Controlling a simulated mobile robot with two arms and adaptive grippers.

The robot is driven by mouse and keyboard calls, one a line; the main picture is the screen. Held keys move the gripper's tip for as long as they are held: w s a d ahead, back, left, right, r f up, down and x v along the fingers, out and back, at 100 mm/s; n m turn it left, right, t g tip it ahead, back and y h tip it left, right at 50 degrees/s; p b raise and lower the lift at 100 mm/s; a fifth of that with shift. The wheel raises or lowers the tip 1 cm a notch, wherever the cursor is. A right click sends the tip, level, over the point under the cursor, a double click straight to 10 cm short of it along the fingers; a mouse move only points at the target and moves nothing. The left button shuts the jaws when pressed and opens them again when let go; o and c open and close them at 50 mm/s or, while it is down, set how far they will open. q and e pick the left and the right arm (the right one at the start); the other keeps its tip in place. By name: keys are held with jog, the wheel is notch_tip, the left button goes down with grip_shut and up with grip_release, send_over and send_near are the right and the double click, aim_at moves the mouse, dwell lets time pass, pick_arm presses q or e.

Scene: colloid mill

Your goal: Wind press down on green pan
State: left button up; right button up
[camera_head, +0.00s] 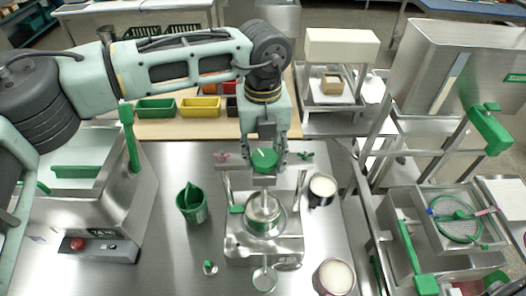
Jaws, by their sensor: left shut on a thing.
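The press (264,243) is a small steel stand in the middle of the steel table, with two upright posts and a crossbar. A round green knob (265,160) with a white mark sits at its top. My left gripper (264,158) points down from above and is shut on the green knob, one finger on each side. Below the knob is a steel cylinder in a round pan with green showing (262,226), seated in the stand. The contact between cylinder and pan is hard to make out. My right gripper is out of view.
A green cup (192,204) stands left of the press. Two pots with pale contents stand right (322,189) and front right (334,277). A steel machine (95,200) is at left, another at right (460,225). Coloured bins (200,106) line the back.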

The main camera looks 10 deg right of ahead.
pick_arm(q)
jog(key=shift+w+f+m+b, duration=0.1)
jog(key=shift+f+m+b, duration=0.05)
jog(key=shift+m+b, duration=1.05)
jog(key=shift+f+m+b, duration=0.15)
jog(key=shift+m+b, duration=0.55)
jog(key=shift+b, duration=0.9)
jog(key=shift+m+b, duration=0.4)
jog(key=m+b, duration=0.1)
jog(key=m, duration=0.1)
jog(key=shift+r+m+b, duration=0.15)
jog(key=shift+m+b, duration=0.25)
jog(key=m+b, duration=0.1)
jog(key=m, duration=0.2)
jog(key=shift+w+r+m, duration=0.1)
jog(key=shift+m, duration=0.2)
jog(key=m+b, duration=0.1)
jog(key=m, duration=0.2)
jog(key=shift+d+r+m, duration=0.1)
jog(key=shift+m, duration=0.2)
jog(key=m, duration=0.4)
jog(key=shift+r+m, duration=0.1)
jog(key=shift+m, duration=0.2)
jog(key=m, duration=0.4)
jog(key=shift+d, duration=0.15)
jog(key=shift+d+m+p, duration=0.1)
jog(key=shift+m+p, duration=0.2)
jog(key=shift+m, duration=2.5)
jog(key=shift+r, duration=0.1)
